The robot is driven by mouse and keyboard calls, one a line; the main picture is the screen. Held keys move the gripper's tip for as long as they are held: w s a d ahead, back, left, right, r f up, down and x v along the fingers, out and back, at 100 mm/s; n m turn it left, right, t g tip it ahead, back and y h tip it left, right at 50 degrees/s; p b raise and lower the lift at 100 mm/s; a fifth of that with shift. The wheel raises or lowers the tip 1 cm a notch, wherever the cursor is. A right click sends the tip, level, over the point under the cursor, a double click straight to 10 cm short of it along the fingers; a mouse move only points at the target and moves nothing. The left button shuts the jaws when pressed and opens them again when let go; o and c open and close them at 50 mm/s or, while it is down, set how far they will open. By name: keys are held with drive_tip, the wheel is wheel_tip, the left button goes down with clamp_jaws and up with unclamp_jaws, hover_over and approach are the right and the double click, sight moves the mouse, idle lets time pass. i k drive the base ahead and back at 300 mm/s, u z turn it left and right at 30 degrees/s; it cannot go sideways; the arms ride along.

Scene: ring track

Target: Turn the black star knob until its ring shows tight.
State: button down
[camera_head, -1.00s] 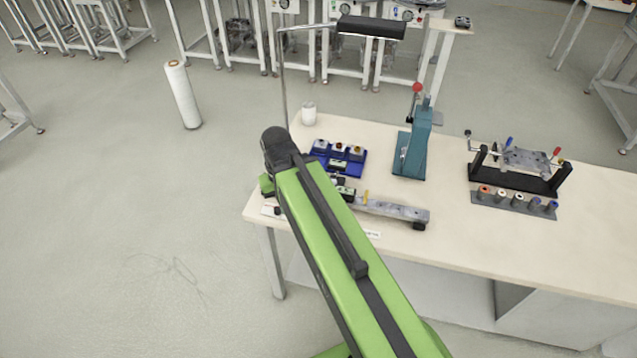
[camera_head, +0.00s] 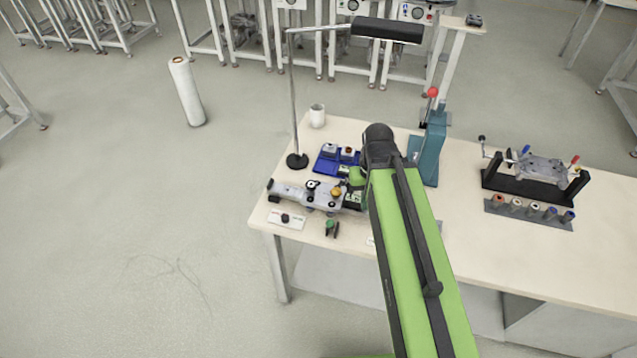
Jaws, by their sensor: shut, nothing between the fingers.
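A grey metal track fixture (camera_head: 290,190) lies along the left front part of the bench. A small black knob (camera_head: 312,185) stands on it, with a yellow-orange knob (camera_head: 336,191) to its right. The black one may be the star knob; its shape and any ring mark are too small to read. My green arm reaches in from the bottom and covers the right part of the fixture. A short green piece of my arm points down just right of the yellow-orange knob. My fingertips are hidden behind the arm.
A white plate with a black knob (camera_head: 285,218) and a green-topped piece (camera_head: 331,228) lie in front of the fixture. Behind are a blue tray (camera_head: 325,164), a lamp (camera_head: 297,161) and a white cup (camera_head: 317,117). A teal press (camera_head: 429,155) stands right of my arm.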

sight(311, 186)
drive_tip(key=z, duration=0.45)
drive_tip(key=k, duration=0.3)
drive_tip(key=u, duration=1.35)
drive_tip(key=k, duration=1.15)
drive_tip(key=z, duration=0.5)
drive_tip(key=i, duration=1)
drive_tip(key=z, duration=0.05)
